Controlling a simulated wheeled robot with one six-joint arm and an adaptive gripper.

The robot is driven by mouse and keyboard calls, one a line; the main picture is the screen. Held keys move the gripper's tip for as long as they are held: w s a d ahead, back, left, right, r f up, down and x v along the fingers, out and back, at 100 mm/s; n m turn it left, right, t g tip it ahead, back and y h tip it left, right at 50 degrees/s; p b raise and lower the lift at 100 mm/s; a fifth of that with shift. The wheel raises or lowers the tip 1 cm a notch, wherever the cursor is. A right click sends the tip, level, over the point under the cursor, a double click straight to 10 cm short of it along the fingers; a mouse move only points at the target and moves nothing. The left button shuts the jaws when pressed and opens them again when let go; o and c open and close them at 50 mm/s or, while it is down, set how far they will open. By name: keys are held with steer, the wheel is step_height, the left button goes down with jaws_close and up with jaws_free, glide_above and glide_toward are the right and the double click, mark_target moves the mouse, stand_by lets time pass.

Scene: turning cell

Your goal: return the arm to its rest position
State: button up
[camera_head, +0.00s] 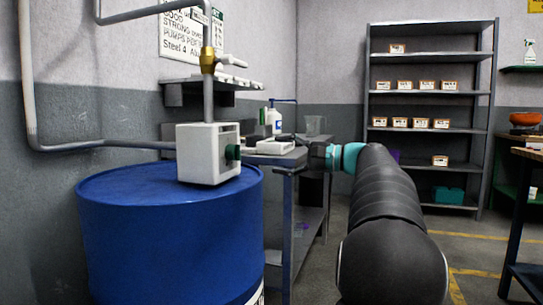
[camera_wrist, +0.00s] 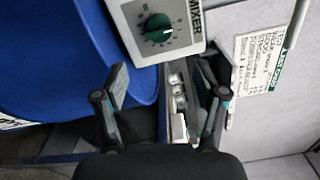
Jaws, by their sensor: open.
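My arm (camera_head: 382,215) reaches forward from the lower right of the head view, ending in teal joints beside the grey bench. My gripper (camera_wrist: 167,78) shows in the wrist view with its two fingers spread apart and nothing held between them. In that view the white mixer box (camera_wrist: 188,42) with a green dial (camera_wrist: 158,28) lies beyond the fingertips, apart from them as far as I can tell. In the head view the gripper's fingers are small and hard to make out.
A blue drum (camera_head: 165,235) stands at left, with the mixer box (camera_head: 195,150) on a pipe above it. A shelf rack (camera_head: 430,92) with small boxes stands behind; floor at right is partly clear.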

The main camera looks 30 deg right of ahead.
stand_by(0.6)
step_height(320, 180, down, 17)
steer(key=s+d+m+g+h, duration=0.1)
steer(key=s+g+h, duration=0.1)
steer(key=g+h, duration=0.25)
steer(key=s+a+f+n+g+h+p, duration=0.1)
steer(key=s+a+f+n+g+h, duration=0.1)
steer(key=s+a+f+h, duration=0.3)
steer(key=s+a+f+n+g+h+p, duration=0.1)
steer(key=s+a+f+n+g+p, duration=0.1)
steer(key=s+a+f+n, duration=0.4)
steer(key=s+a+f+n+g+h+p, duration=0.1)
steer(key=s+a+g, duration=0.1)
steer(key=s+a, duration=0.7)
steer(key=s+a+r+n+t+p, duration=0.2)
steer(key=s+a+n, duration=0.3)
steer(key=a, duration=0.3)
steer(key=shift+s+r+p, duration=0.3)
steer(key=shift+s+r, duration=0.05)
steer(key=shift+s, duration=0.25)
steer(key=shift+y, duration=0.25)
